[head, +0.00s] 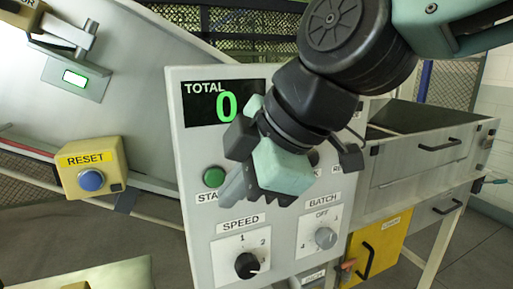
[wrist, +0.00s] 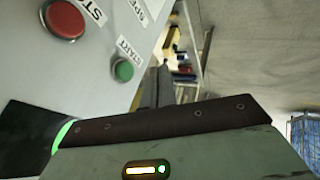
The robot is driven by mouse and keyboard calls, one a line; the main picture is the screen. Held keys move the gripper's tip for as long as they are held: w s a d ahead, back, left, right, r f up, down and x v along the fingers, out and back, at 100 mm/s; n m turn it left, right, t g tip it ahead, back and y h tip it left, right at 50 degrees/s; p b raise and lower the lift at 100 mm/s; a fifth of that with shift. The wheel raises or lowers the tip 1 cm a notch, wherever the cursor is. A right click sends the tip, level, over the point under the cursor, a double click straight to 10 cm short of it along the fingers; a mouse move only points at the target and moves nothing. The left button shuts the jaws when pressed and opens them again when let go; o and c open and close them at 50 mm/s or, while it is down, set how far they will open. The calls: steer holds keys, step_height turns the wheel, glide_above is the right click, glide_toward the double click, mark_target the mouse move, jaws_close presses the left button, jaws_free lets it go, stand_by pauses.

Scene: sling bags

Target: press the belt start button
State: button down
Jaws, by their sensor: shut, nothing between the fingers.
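The green start button (head: 213,177) is on the upright control panel (head: 184,222), below the TOTAL display, its label partly covered. It also shows in the wrist view (wrist: 123,70), next to a "START" label. My gripper (head: 232,190) is shut and empty in front of the panel, its fingertips just right of the green button in the head view. In the wrist view its dark fingers (wrist: 153,88) show just right of the button, with a visible gap in the picture. Contact with the panel cannot be told.
A red button (wrist: 65,18) labelled as stop is near the green one in the wrist view. Below are a SPEED knob (head: 248,265) and a BATCH knob (head: 325,237). A yellow RESET box (head: 92,167) with a blue button is at left. Drawers (head: 425,155) stand at right.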

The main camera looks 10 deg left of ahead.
mark_target(218, 175)
steer(key=w, duration=0.1)
steer(key=w+a, duration=0.1)
steer(key=w+p, duration=0.1)
steer(key=shift+w+a+r, duration=0.15)
steer(key=shift+a, duration=0.25)
steer(key=shift+w, duration=0.1)
steer(key=shift+w+a+b, duration=0.2)
steer(key=shift+w+b, duration=0.05)
steer(key=shift+b, duration=0.1)
steer(key=shift+w+a+b, duration=0.15)
steer(key=shift+w+b, duration=0.15)
steer(key=shift+w+r, duration=0.1)
steer(key=shift+w, duration=0.05)
